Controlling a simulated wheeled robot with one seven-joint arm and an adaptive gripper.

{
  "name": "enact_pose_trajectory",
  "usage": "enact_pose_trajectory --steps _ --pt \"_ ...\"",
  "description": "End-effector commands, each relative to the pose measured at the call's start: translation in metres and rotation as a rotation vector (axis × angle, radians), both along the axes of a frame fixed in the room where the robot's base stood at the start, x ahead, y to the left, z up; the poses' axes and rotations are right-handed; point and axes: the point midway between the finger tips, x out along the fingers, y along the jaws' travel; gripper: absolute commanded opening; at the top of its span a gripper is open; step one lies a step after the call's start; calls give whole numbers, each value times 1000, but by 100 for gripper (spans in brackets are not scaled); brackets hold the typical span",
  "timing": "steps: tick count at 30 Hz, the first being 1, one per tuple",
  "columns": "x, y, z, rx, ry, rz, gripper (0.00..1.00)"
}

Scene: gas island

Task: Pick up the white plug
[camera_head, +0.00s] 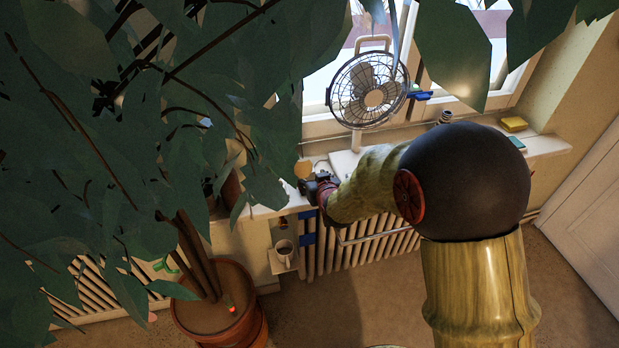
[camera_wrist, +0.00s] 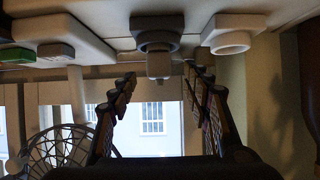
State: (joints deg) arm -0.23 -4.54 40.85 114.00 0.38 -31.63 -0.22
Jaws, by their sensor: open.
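My gripper (camera_head: 314,186) is over the window sill beside the fan's base, and its jaws look small and dark in the head view. In the wrist view my gripper (camera_wrist: 159,76) shows two dark fingers spread apart, with a clear gap. A pale grey, stubby piece, which looks like the white plug (camera_wrist: 158,64), is between the fingertips in that view, against a darker grey round fitting (camera_wrist: 157,39). I see no finger touching it. I cannot make out the plug in the head view.
A white fitting with a round end (camera_wrist: 230,38) sits beside the grey one. A wire fan (camera_head: 368,92) stands on the sill (camera_head: 545,146), with a yellow block (camera_head: 514,124) farther right. A large potted plant (camera_head: 215,300) crowds the left. A radiator (camera_head: 375,240) is below the sill.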

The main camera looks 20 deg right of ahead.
Motion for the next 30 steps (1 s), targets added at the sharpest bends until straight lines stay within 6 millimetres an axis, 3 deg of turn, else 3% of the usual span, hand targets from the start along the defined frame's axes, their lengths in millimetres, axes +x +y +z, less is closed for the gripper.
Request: enact_pose_trajectory --steps 9,19,30 --pt "38 -2 -20 0 1 0 48" --pt "44 -2 -19 0 -1 0 48" --pt "44 -2 -20 0 -1 0 27"
